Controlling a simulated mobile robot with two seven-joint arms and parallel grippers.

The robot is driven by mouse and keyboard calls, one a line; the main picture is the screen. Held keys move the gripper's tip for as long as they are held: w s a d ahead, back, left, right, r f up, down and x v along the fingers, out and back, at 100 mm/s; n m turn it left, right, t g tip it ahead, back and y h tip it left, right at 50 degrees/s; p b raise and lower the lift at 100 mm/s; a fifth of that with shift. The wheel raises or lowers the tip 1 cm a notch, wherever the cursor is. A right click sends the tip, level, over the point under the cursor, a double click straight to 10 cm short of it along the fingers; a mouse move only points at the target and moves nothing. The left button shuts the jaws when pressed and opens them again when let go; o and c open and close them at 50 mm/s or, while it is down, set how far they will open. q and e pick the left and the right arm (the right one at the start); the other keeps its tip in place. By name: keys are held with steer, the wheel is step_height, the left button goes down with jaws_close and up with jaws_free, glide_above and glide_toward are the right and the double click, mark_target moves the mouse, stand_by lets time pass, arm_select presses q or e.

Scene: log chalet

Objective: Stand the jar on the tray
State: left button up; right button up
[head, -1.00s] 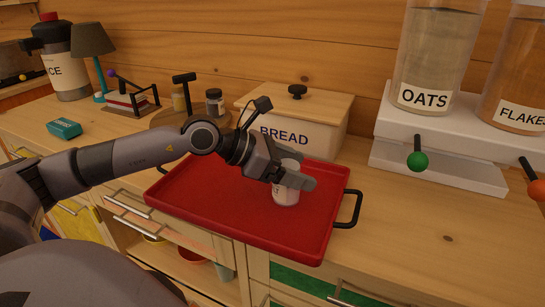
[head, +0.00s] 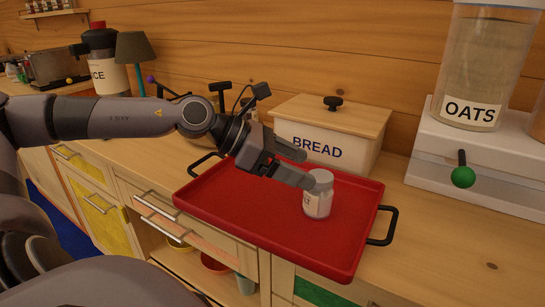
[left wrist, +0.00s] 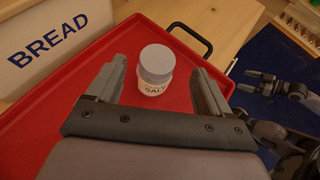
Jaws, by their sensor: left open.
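The jar (head: 318,195) is small and white with a grey lid and a label. It stands upright on the red tray (head: 240,215), right of the tray's middle. My left gripper (head: 308,169) is open, and its fingers point at the jar from the left. In the left wrist view the jar (left wrist: 154,75) stands just beyond and between the spread fingertips, apparently not held. The tray (left wrist: 60,120) fills much of that view.
A bread box (head: 325,145) stands right behind the tray. The oats dispenser (head: 480,75) on a white stand is at the right. Bare counter lies right of the tray.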

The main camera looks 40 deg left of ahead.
arm_select(q)
steer(key=b+v, duration=0.1)
steer(key=v, duration=0.3)
steer(key=shift+s+a+r, duration=0.15)
steer(key=shift+a, duration=0.05)
stand_by(0.3)
steer(key=shift+s, duration=0.1)
stand_by(0.5)
